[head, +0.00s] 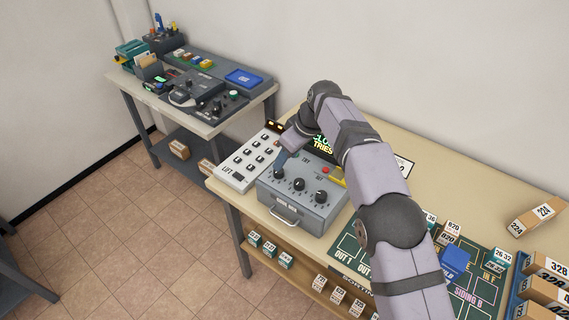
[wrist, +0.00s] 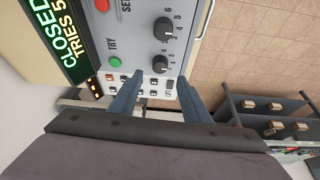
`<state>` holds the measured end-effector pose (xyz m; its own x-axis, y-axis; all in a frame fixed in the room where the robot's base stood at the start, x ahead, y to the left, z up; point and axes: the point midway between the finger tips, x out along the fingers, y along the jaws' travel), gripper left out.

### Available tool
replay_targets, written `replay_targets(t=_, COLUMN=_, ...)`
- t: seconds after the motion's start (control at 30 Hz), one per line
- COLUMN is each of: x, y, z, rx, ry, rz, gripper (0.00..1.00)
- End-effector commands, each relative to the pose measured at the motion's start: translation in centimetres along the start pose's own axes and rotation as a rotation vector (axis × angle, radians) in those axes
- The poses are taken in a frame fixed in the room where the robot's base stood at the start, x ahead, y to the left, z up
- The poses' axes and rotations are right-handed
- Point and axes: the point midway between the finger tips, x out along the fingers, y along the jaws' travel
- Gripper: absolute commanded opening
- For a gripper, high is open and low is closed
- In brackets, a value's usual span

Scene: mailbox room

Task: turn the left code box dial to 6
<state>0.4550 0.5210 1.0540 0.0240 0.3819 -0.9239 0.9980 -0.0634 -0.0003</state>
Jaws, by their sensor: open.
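The grey code box (head: 302,210) sits on the near table with three black dials in a row. The left dial (wrist: 160,64) is nearest the keypad panel in the wrist view, with digits printed around it; its exact setting is too small to read. The middle dial (wrist: 164,28) is above it there. My gripper (wrist: 159,78) is open and empty, its two blue fingers apart with their tips just short of the left dial in the picture. In the head view my gripper (head: 281,159) is over the left end of the box. Contact with the dial cannot be told.
A display (wrist: 58,40) reads CLOSED and TRIES 5. A green TRY button (wrist: 115,62) and a red button (head: 325,170) are on the box. A white keypad panel (head: 232,178) stands close on the left. My arm crosses the table's right part.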

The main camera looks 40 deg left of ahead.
Motion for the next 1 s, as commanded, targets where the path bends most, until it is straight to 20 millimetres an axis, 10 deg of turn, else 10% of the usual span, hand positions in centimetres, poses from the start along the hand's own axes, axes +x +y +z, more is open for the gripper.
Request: replay_targets(t=1.0, x=0.25, y=-0.38, z=0.00, rx=0.104, ry=-0.001, rz=0.042, gripper=0.44)
